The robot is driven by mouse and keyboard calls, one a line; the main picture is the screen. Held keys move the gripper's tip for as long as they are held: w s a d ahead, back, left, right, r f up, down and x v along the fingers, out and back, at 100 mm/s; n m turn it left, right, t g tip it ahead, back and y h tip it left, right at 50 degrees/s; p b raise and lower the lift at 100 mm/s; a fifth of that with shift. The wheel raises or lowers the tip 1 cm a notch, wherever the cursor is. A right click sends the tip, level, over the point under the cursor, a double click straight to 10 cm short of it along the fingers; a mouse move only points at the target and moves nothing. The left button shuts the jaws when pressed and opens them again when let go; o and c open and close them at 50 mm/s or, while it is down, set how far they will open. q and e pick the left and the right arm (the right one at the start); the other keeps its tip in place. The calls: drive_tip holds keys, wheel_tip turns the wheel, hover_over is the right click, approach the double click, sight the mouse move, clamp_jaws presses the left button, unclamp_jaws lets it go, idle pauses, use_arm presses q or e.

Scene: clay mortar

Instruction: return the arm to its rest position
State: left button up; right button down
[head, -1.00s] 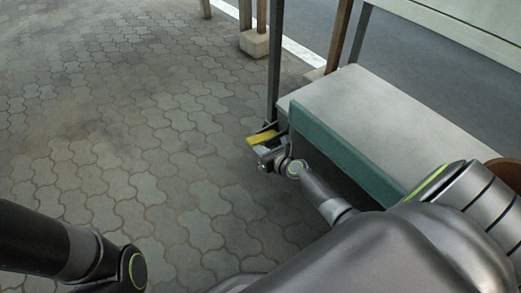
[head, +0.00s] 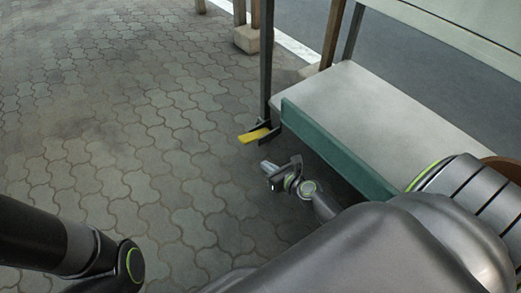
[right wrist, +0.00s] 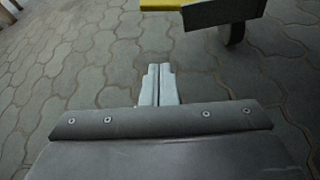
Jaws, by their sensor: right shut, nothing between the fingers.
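My right gripper (head: 268,166) is empty in the head view, low beside the bench and just in front of a yellow piece.
The yellow piece (head: 254,135) sits in a dark holder by the post; the holder also shows in the right wrist view (right wrist: 225,12). A bench-like surface (head: 375,105) with a green front edge (head: 335,150) stands at the right. Paving (head: 130,130) is clear to the left.

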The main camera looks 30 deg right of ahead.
drive_tip(key=shift+s+r, duration=0.1)
drive_tip(key=shift+s, duration=0.3)
